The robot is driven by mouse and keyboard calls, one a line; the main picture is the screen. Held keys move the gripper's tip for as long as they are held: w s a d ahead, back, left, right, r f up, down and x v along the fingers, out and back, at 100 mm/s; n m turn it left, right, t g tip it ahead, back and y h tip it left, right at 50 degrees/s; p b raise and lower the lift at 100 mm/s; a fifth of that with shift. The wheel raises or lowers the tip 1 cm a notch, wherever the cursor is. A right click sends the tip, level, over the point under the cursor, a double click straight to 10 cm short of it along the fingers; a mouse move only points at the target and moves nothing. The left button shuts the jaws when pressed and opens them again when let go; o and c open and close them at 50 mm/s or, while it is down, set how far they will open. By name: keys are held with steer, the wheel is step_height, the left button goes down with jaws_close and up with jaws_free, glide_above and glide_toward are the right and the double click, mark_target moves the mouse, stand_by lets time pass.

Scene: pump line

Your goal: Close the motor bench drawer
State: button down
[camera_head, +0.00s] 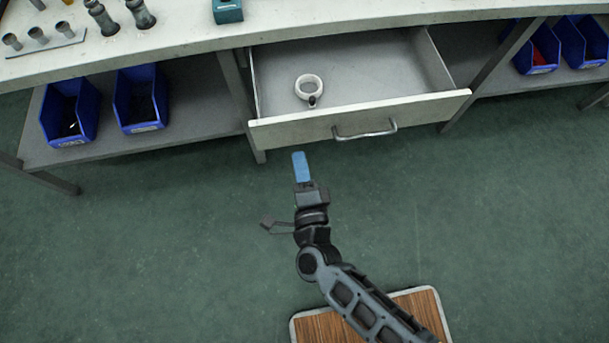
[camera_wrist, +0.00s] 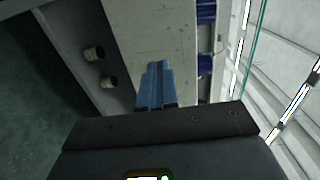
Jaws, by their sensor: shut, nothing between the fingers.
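The motor bench drawer (camera_head: 360,118) is pulled open under the bench top in the head view. A white ring-shaped part (camera_head: 309,87) lies inside, towards the drawer's left side. My gripper (camera_head: 300,158) has blue fingers and is in front of the drawer, left of the handle and below the front panel in the picture. It appears apart from the panel. In the wrist view the blue fingers (camera_wrist: 155,85) are together, with nothing between them, against a pale surface.
The bench top (camera_head: 180,40) runs across the back, with grey metal parts and a teal block (camera_head: 228,10) on it. Blue bins (camera_head: 140,100) stand on the lower shelf at left, and more blue bins (camera_head: 580,42) at right.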

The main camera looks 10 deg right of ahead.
mark_target(282, 73)
steer(key=shift+w, duration=2.45)
steer(key=w+b, duration=1)
steer(key=w, duration=1.3)
steer(key=shift+f, duration=0.15)
steer(key=shift+w+b, duration=0.5)
steer(key=shift+w, duration=0.15)
steer(key=shift+w+r, duration=0.25)
steer(key=shift+r, duration=0.15)
steer(key=shift+d, duration=0.1)
